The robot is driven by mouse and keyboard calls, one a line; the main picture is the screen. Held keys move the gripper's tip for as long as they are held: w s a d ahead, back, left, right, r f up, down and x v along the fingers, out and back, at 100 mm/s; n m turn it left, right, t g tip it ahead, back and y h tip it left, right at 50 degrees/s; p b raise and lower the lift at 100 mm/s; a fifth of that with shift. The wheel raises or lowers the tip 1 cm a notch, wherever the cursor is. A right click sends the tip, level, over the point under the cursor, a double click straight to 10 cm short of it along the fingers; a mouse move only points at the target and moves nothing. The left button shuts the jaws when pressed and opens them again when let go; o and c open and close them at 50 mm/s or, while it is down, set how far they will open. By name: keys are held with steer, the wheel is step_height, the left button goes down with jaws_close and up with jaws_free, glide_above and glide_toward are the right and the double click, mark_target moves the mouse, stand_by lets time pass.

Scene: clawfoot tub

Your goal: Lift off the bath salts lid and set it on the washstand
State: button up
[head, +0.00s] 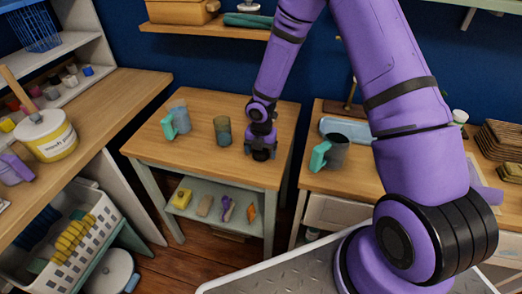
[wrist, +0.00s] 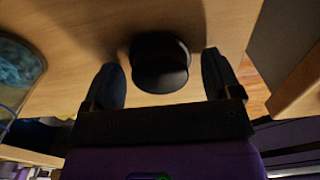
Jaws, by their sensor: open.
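A dark, round, short piece (wrist: 160,62), which looks like the bath salts lid, stands on the wooden top of the small table (head: 205,167), apparently the washstand. My gripper (wrist: 164,82) is open, with one finger on each side of the dark piece and a visible gap at both sides. In the head view my gripper (head: 261,153) is low over the right part of the table top and mostly hides the piece. A grey-green jar (head: 222,130) stands just left of it. The wrist view shows a round vessel with bluish contents (wrist: 17,65), probably this jar, uncovered.
A grey cup with a teal handle (head: 179,116) stands left of the jar. The lower shelf (head: 212,222) holds a yellow block and small items. Another mug (head: 335,150) and a blue tray (head: 345,128) are on the right counter. The front of the small table top is clear.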

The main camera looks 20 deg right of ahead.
steer(key=shift+r, duration=0.1)
steer(key=shift+r, duration=3.9)
steer(key=shift+r, duration=0.1)
step_height(320, 180, up, 11)
